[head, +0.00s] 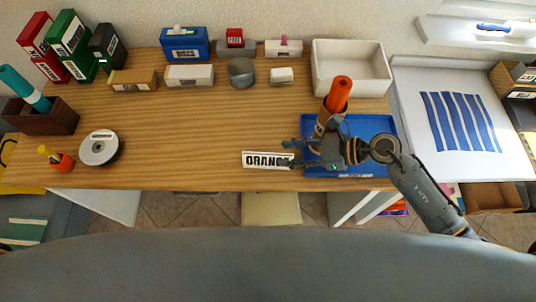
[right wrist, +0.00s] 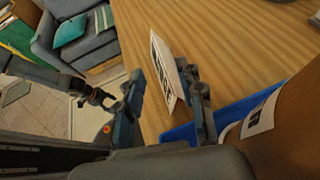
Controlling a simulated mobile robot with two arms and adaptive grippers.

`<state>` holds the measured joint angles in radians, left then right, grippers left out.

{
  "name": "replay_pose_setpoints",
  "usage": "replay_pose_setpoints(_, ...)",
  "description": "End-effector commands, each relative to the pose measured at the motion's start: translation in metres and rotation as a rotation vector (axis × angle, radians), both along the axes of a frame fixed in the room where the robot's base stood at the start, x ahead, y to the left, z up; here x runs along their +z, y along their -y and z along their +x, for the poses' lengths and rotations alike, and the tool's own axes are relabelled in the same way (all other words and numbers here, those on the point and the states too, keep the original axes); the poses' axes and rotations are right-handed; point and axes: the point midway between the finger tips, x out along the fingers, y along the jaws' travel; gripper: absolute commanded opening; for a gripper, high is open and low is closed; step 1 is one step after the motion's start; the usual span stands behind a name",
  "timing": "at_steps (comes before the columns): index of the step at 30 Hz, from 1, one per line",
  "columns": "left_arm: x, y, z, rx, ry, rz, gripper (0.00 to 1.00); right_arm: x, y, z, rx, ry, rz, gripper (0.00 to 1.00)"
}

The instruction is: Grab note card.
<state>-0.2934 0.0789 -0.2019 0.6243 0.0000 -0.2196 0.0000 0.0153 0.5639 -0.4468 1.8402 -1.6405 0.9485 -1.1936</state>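The note card (head: 262,160), white with black letters starting "ORANG", stands on the wooden table near its front edge. Its right end is hidden behind my gripper in the head view. My right gripper (head: 287,153) is open at the card's right end. In the right wrist view the folded card (right wrist: 165,68) stands between the two spread fingers of the right gripper (right wrist: 160,85), closer to the right finger. I cannot tell whether that finger touches it.
A blue tray (head: 384,128) lies under my right arm, with an orange-topped brown cylinder (head: 337,97) standing at it. A white bin (head: 320,84) stands behind. A disc stack (head: 99,148) is at the left. The table's middle is clear.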

Motion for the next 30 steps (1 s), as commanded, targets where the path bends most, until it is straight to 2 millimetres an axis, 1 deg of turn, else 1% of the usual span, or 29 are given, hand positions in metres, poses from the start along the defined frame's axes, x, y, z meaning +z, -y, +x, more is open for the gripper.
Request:
replay_pose_setpoints(1, 0.009, -0.001, 0.004, 0.001, 0.006, 0.001, 0.58, 0.002, -0.008, 0.002, 0.000, -0.003, 0.006, 0.38)
replay_pose_setpoints(3, 0.016, -0.001, 0.005, 0.002, 0.008, 0.000, 0.58, -0.002, -0.017, 0.006, 0.000, -0.003, 0.006, 0.38)
replay_pose_setpoints(7, 0.020, -0.001, 0.001, 0.002, 0.003, 0.001, 0.58, -0.012, -0.032, 0.010, 0.000, -0.001, 0.004, 0.38)
replay_pose_setpoints(10, 0.021, -0.002, -0.003, 0.003, -0.004, 0.002, 0.58, -0.016, -0.037, 0.011, 0.000, -0.001, 0.002, 0.38)
replay_pose_setpoints(17, 0.019, -0.003, -0.010, 0.003, -0.014, 0.004, 0.58, -0.018, -0.038, 0.011, 0.001, 0.001, 0.001, 0.38)
replay_pose_setpoints(18, 0.019, -0.003, -0.010, 0.003, -0.014, 0.004, 0.58, -0.018, -0.038, 0.011, 0.001, 0.000, 0.001, 0.30)
replay_pose_setpoints(20, 0.019, -0.003, -0.010, 0.003, -0.014, 0.004, 0.58, -0.018, -0.038, 0.010, 0.001, 0.000, 0.001, 0.17)
replay_pose_setpoints(21, 0.019, -0.003, -0.010, 0.003, -0.014, 0.004, 0.58, -0.018, -0.038, 0.010, 0.001, 0.000, 0.001, 0.09)
replay_pose_setpoints(22, 0.019, -0.003, -0.010, 0.002, -0.014, 0.004, 0.58, -0.018, -0.038, 0.010, 0.001, 0.000, 0.001, 0.03)
replay_pose_setpoints(23, 0.019, -0.003, -0.010, 0.002, -0.014, 0.004, 0.58, -0.018, -0.038, 0.010, 0.001, 0.000, 0.001, 0.00)
replay_pose_setpoints(30, 0.019, -0.002, -0.010, 0.002, -0.015, 0.003, 0.58, -0.018, -0.037, 0.010, 0.001, 0.000, 0.001, 0.00)
